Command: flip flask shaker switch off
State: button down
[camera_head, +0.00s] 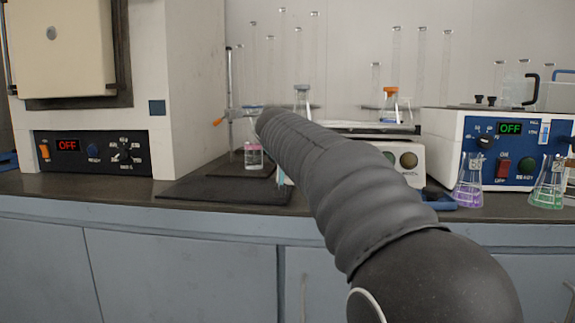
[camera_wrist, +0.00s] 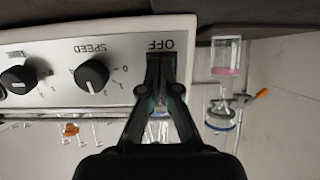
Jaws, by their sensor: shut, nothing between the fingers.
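The flask shaker (camera_head: 402,143) is a white box on the bench behind my arm, with two round knobs at its right front. In the wrist view its front panel (camera_wrist: 60,56) appears upside down, with a black SPEED knob (camera_wrist: 91,74) and the word OFF (camera_wrist: 160,44). My gripper (camera_wrist: 164,62) is shut and empty, with its fingertips at the panel right by the OFF label. The fingers cover the switch there, so its position and any contact cannot be told. My arm hides the gripper in the head view.
A pink-topped jar (camera_head: 253,157) stands on a dark pad left of my arm; it also shows in the wrist view (camera_wrist: 226,57). Glassware with an orange cap (camera_head: 391,105) stands on the shaker. A blue-fronted unit (camera_head: 520,170) and flasks (camera_head: 469,182) are at right, an oven (camera_head: 90,150) at left.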

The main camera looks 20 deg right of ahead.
jog(key=shift+w+d+f, duration=0.1)
jog(key=shift+w+f, duration=0.05)
jog(key=shift+f, duration=0.1)
jog(key=shift+w+d+r+p, duration=0.1)
jog(key=shift+r+p, duration=0.5)
jog(key=shift+r, duration=0.3)
jog(key=w+r+p+v, duration=0.1)
jog(key=r+v, duration=0.1)
jog(key=v, duration=1.1)
jog(key=shift+r, duration=0.6)
jog(key=shift+s, duration=0.1)
